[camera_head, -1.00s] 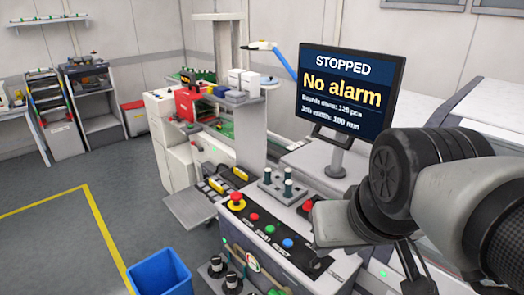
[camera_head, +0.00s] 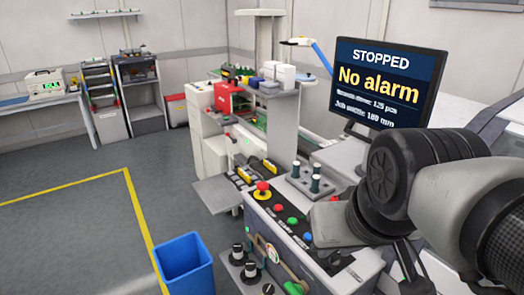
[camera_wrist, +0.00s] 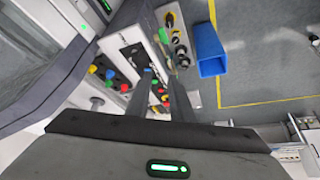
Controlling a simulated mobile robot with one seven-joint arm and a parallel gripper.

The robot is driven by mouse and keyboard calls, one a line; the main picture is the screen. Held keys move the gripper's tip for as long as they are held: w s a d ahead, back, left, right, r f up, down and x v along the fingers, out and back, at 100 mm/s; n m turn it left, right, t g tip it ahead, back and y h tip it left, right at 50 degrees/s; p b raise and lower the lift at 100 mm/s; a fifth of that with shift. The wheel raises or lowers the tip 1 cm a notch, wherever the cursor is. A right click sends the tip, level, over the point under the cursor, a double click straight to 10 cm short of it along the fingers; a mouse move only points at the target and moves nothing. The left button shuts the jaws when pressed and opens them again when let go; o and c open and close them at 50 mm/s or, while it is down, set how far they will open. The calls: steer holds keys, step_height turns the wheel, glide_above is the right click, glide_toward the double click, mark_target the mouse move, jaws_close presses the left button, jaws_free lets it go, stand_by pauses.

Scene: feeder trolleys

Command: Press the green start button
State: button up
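The green start button (camera_head: 292,221) is on the dark sloped panel between a red button (camera_head: 278,208) and a blue button (camera_head: 308,236). A red emergency stop (camera_head: 263,189) on a yellow base is at the panel's far end. In the wrist view the green button (camera_wrist: 155,82) shows small between my fingers. My gripper (camera_wrist: 162,80) looks open and empty, pointed toward the panel from some distance. In the head view my arm covers the panel's right side and my fingertips cannot be made out.
A monitor (camera_head: 387,82) reading "STOPPED, No alarm" stands behind the panel. Dark-topped posts (camera_head: 315,170) rise beside the buttons. Black knobs (camera_head: 250,271) sit on a lower panel. A blue bin (camera_head: 185,262) stands on the floor at left, where the floor is largely clear.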

jaws_close()
stand_by(1.5)
